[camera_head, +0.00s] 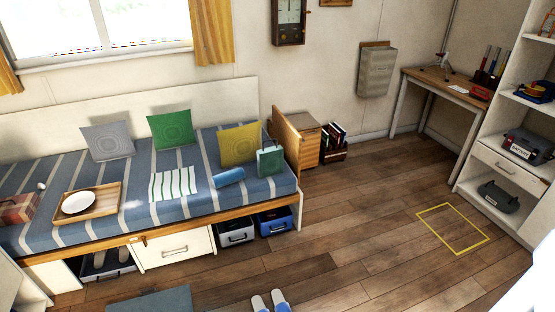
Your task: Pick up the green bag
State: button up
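A green bag (270,162) with a thin handle stands upright at the right end of the striped daybed (120,219). It is in front of the wooden end board and to the right of a yellow cushion (239,145). A blue rolled item (229,178) lies to the left of the bag, a little nearer. My gripper is not in view.
A tray (104,204) with a white plate, a striped cloth (172,184) and a green cushion (170,130) are also on the daybed. Slippers (270,302) and a dark flat object (152,302) lie on the floor in front. The middle floor (350,215) is clear.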

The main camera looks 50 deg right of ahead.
aim_at(269, 161)
jog(key=u, duration=0.35)
jog(key=i, duration=1)
jog(key=z, duration=0.35)
